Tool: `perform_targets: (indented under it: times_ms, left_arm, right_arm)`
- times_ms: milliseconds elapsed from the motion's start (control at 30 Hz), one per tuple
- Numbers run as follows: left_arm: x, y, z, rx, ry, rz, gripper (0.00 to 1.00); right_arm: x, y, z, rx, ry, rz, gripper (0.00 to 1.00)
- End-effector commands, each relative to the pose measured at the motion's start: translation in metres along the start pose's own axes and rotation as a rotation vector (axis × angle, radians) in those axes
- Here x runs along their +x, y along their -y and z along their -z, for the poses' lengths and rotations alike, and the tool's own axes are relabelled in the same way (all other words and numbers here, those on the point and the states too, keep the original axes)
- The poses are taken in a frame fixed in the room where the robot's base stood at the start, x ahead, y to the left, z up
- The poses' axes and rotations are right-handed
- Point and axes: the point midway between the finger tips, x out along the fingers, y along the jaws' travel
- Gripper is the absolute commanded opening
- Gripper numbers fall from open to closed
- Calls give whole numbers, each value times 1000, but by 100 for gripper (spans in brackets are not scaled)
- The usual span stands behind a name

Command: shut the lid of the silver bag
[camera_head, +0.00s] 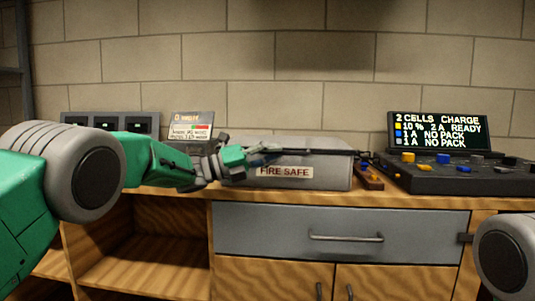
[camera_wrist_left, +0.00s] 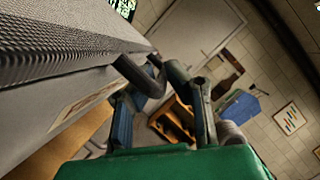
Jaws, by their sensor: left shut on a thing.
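The silver bag (camera_head: 325,176) is a light grey box-like bag labelled FIRE SAFE, standing on the workbench. A dark line runs along its upper front edge; I cannot tell how far the lid is closed. My left gripper (camera_head: 260,153) is at the bag's upper left front and covers part of it. In the left wrist view the bag's grey woven side (camera_wrist_left: 75,50) fills the upper left, and a dark curved pull (camera_wrist_left: 140,76) sticks out from its edge. My left gripper (camera_wrist_left: 165,78) is shut on this pull. My right gripper is out of view.
A black charger (camera_head: 455,178) with a lit screen stands at the right. A small strip with coloured parts (camera_head: 369,177) lies between it and the bag. A sign card (camera_head: 192,128) and a dark panel (camera_head: 109,122) stand behind my left arm.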

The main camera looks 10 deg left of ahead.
Motion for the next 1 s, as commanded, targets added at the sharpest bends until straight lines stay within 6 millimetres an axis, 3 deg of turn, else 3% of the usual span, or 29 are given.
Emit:
perform_targets:
  times_ms: [33,67,100,867,1000]
  left_arm:
    - [9,-7,14,-13,-24,-5,0]
    - [8,-8,14,-14,-23,-6,18]
    - [8,-8,14,-14,-23,-5,19]
    - [-6,-4,4,-9,-7,1,19]
    - [-21,-4,4,-9,-6,0,19]
  right_arm:
    - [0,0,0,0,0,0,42]
    - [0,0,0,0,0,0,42]
    - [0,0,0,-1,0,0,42]
    - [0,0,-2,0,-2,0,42]
    - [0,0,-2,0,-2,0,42]
